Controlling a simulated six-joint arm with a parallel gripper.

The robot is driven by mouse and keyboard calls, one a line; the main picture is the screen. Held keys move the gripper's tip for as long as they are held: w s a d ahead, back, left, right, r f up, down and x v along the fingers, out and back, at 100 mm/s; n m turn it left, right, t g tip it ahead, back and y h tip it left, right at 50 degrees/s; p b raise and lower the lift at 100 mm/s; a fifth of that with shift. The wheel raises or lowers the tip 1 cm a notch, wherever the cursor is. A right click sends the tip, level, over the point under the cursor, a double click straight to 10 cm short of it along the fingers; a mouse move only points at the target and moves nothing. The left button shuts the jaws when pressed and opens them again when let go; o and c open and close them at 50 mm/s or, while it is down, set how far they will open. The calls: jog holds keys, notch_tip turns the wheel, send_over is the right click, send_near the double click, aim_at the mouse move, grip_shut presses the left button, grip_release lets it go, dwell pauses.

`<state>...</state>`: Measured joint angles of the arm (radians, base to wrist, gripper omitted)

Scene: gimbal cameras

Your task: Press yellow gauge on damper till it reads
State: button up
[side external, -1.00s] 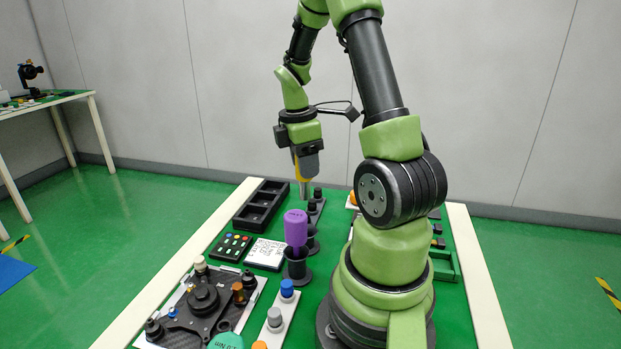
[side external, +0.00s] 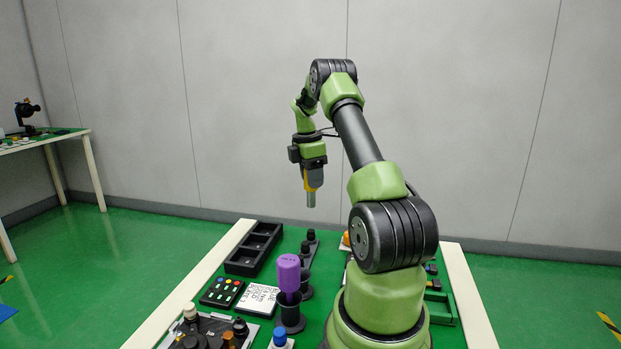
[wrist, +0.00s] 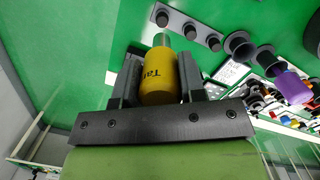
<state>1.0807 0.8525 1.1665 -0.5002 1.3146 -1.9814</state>
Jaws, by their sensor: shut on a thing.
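My gripper (side external: 311,180) is shut on the yellow gauge (side external: 311,181), which has a grey metal tip pointing down. In the wrist view the gauge (wrist: 159,78) sits between the two dark fingers (wrist: 160,80), with dark lettering on its yellow body, partly cut off. It hangs in the air above the far part of the table, touching nothing below. Its reading is not visible. A dark plate assembly with knobs (side external: 208,330) lies at the near left, cut off by the lower edge; I cannot tell which part is the damper.
A black compartment tray (side external: 254,248) lies at the far left of the table. A purple-handled tool (side external: 289,273) stands upright in a dark holder. A button pad (side external: 222,292) and a white note card (side external: 258,300) lie beside it. A strip with black knobs (side external: 307,250) is near the tray.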

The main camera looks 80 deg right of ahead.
aim_at(312, 206)
jog(key=shift+f, duration=0.1)
jog(key=shift+f, duration=3.15)
jog(key=shift+f, duration=0.4)
jog(key=shift+r, duration=0.1)
jog(key=shift+r, duration=3)
